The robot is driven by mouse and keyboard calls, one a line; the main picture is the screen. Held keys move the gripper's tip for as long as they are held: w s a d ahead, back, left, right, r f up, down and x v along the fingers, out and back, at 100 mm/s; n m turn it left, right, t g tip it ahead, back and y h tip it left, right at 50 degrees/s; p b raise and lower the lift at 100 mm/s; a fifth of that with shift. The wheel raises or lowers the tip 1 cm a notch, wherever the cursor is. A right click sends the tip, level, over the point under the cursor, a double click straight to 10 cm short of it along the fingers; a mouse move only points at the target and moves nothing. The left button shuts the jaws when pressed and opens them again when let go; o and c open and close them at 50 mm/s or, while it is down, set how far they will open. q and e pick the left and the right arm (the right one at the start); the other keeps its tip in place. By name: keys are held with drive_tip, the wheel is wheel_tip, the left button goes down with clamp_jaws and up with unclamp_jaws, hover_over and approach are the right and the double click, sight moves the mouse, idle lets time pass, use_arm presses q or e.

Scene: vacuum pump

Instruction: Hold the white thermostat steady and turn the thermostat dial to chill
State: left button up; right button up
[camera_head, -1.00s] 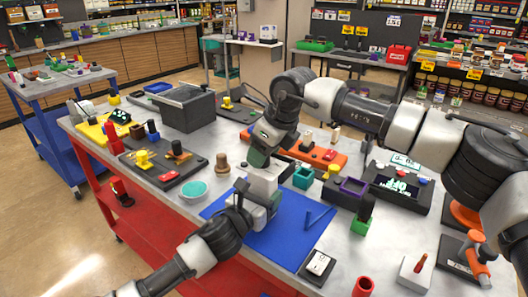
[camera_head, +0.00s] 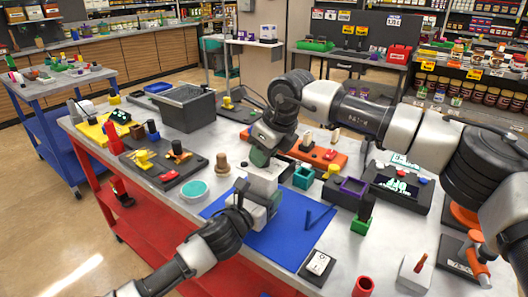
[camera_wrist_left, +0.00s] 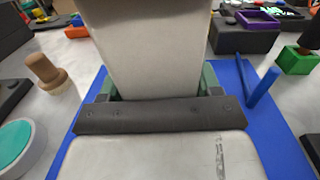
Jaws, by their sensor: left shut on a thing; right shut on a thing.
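The white thermostat (camera_head: 262,181) is a white block over the blue mat (camera_head: 290,236). In the left wrist view its pale body (camera_wrist_left: 150,55) fills the upper middle. My left gripper (camera_head: 258,197) is shut on its near, lower side; in the left wrist view the jaws (camera_wrist_left: 158,95) show green pads on both sides of it. My right gripper (camera_head: 262,158) reaches down from above and is shut at the thermostat's top. The dial is hidden by my right gripper, so its setting cannot be read.
A teal-topped round dish (camera_head: 194,191) and a wooden knob-shaped piece (camera_head: 221,163) stand left of the mat. A teal open box (camera_head: 303,177), a purple frame (camera_head: 354,186) and a green-based block (camera_head: 362,222) stand to the right. The mat's front part is mostly clear.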

drive_tip(key=m+h, duration=0.1)
drive_tip(key=m, duration=0.2)
drive_tip(key=m+t, duration=0.1)
drive_tip(key=m, duration=0.2)
drive_tip(key=shift+r+t+h, duration=0.1)
drive_tip(key=shift+t+h, duration=0.2)
drive_tip(key=shift+h, duration=0.1)
drive_tip(key=shift+a+m+h, duration=0.1)
drive_tip(key=shift+m+h, duration=0.4)
drive_tip(key=shift+m, duration=0.85)
drive_tip(key=shift+m+h, duration=0.5)
drive_tip(key=shift+m, duration=0.85)
use_arm(q)
drive_tip(key=shift+f, duration=0.1)
use_arm(e)
drive_tip(key=o, duration=0.9)
drive_tip(key=shift+o, duration=0.2)
drive_tip(key=v, duration=1.2)
drive_tip(key=shift+s, duration=0.2)
